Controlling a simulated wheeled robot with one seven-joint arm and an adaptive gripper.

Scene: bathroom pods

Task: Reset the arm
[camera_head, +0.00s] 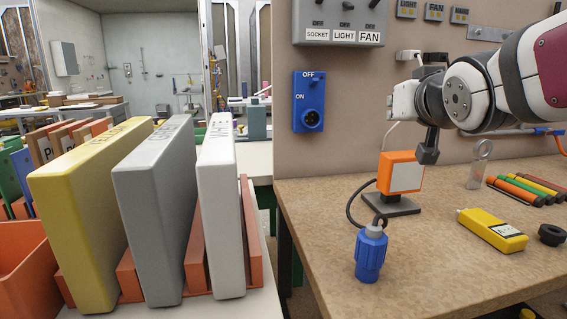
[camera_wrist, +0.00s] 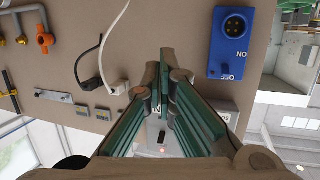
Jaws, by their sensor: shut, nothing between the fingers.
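My arm comes in from the upper right of the head view, its white and dark red links above the wooden workbench. Its wrist end hangs in front of the wall, above the orange-framed lamp (camera_head: 400,172). The fingers are hard to make out there. In the wrist view my gripper (camera_wrist: 171,88) shows its long green-grey fingers converging at the tips. It is shut and empty, facing the wall with a switch panel partly hidden behind the fingers.
A blue socket box (camera_head: 309,101) and a switch panel (camera_head: 340,22) are on the wall. Yellow, grey and white binders (camera_head: 153,215) stand at left.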

